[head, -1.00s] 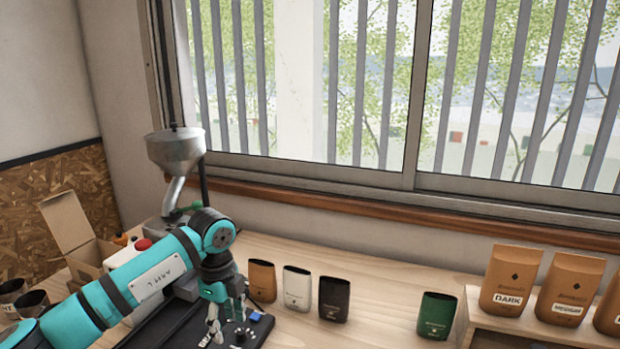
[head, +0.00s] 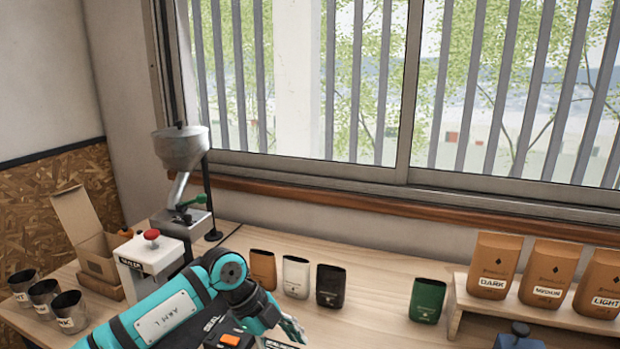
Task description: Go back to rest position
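My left arm (head: 165,318) comes in from the bottom left, in front of the worktop. Its gripper (head: 291,329) points down and to the right near the bottom edge, in front of the pouches. Its fingers are small and partly cut off, so I cannot tell whether they are open or shut. I see nothing clearly held in it. My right gripper is not in view.
A white sealer (head: 150,262) with a red knob and a metal hopper (head: 181,148) stand behind my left arm. Orange, white, black and green pouches (head: 427,300) stand on the worktop (head: 385,283). A shelf (head: 545,313) carries labelled bags. Cups (head: 69,311) and an open box (head: 78,222) are left.

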